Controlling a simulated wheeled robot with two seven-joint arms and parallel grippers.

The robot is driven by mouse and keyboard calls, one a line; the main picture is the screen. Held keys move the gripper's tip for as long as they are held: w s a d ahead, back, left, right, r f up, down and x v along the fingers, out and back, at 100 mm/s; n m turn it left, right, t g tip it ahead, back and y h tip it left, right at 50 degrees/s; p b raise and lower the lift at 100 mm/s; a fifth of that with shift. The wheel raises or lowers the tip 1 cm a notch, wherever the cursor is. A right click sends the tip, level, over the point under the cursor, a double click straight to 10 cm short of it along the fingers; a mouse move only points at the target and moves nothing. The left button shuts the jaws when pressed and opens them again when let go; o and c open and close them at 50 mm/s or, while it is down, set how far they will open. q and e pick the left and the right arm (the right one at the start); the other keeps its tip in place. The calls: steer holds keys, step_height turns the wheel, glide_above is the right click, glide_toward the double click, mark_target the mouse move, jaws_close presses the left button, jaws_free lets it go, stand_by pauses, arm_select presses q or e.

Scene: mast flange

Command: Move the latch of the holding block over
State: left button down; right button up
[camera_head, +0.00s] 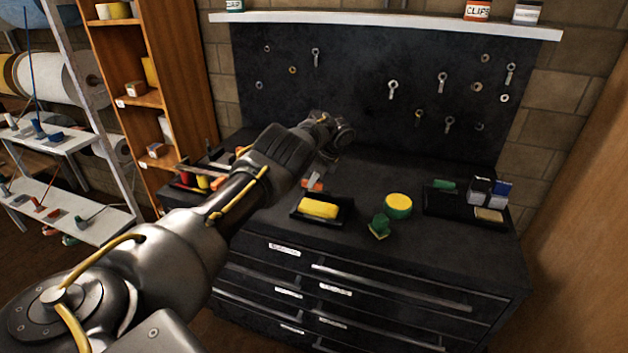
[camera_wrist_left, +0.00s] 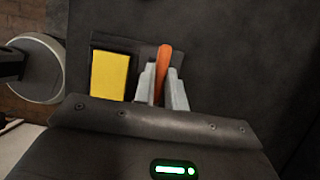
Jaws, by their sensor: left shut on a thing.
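The latch shows as an orange lever (camera_wrist_left: 163,66) in the left wrist view, standing between the two pale fingers of my left gripper (camera_wrist_left: 162,88). The fingers are closed on it. A small part of the orange latch (camera_head: 312,185) also shows in the head view, under my left gripper (camera_head: 315,175). The lever rises beside a dark block (camera_wrist_left: 175,57), which I take to be the holding block; the fingers and wrist hide part of it. My right gripper is in neither view.
A black tray (camera_head: 343,216) with a yellow block (camera_head: 318,207) lies close beside the latch. A yellow-topped round item (camera_head: 398,205) and a green piece (camera_head: 379,225) stand to its right. A pegboard (camera_head: 365,90) rises behind. Bench top (camera_head: 410,175) between is clear.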

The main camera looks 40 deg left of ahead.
mark_target(326, 191)
arm_select(q)
steer(key=c, duration=1.4)
jaws_free()
steer(key=shift+c, duration=0.2)
steer(key=b+v, duration=0.2)
steer(key=v, duration=0.8)
steer(key=shift+r, duration=0.4)
steer(key=shift+d, duration=0.1)
